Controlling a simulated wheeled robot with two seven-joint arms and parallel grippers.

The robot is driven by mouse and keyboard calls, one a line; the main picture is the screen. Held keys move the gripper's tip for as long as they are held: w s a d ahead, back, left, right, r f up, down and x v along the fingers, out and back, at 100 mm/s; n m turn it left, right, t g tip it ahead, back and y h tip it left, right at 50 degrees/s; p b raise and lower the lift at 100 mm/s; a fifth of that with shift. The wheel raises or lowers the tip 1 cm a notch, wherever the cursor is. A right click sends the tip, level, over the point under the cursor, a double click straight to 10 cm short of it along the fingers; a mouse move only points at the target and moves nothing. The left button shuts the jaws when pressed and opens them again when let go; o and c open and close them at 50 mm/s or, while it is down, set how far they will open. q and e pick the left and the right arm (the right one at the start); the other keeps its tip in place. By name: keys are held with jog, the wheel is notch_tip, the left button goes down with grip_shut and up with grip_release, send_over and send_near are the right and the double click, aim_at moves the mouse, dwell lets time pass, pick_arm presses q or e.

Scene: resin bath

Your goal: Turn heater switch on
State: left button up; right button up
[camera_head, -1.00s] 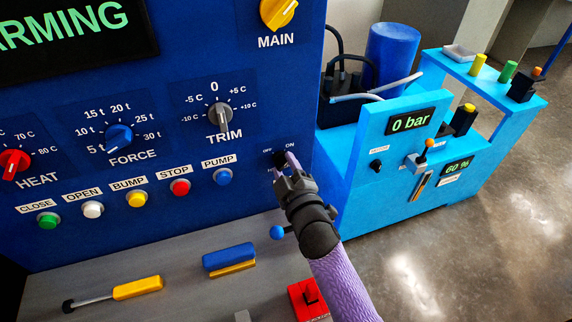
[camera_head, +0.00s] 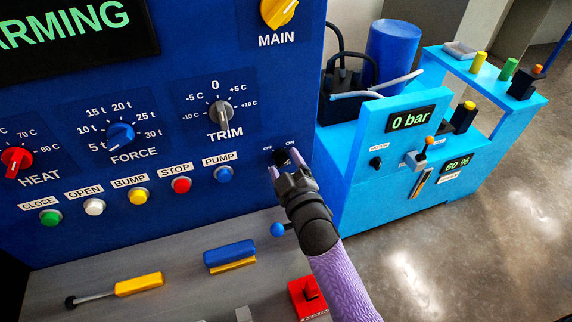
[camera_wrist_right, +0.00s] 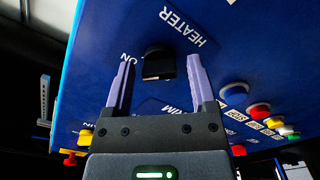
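The heater switch (camera_wrist_right: 158,66) is a black knob on the blue panel, under the white HEATER label in the right wrist view. In the head view the switch (camera_head: 281,157) sits between the OFF and ON labels, partly hidden by my right gripper. My right gripper (camera_head: 284,165) is open in front of it. In the wrist view its two purple fingers (camera_wrist_right: 159,62) stand apart on either side of the knob, with gaps to it. I cannot tell which label the switch points to. My left gripper is not in view.
The pump button (camera_head: 224,174) and trim knob (camera_head: 220,112) are left of my right gripper. A blue ball-ended lever (camera_head: 278,230) is just below it. A red block (camera_head: 307,298) sits on the grey ledge. A light-blue machine (camera_head: 385,190) stands at right.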

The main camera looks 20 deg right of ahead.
jog(key=shift+o, duration=0.2)
jog(key=shift+s, duration=0.15)
jog(key=s+p, duration=0.1)
jog(key=s, duration=0.8)
jog(key=shift+s+d+p, duration=0.15)
jog(key=shift+s+p, duration=0.2)
jog(key=shift+p, duration=0.05)
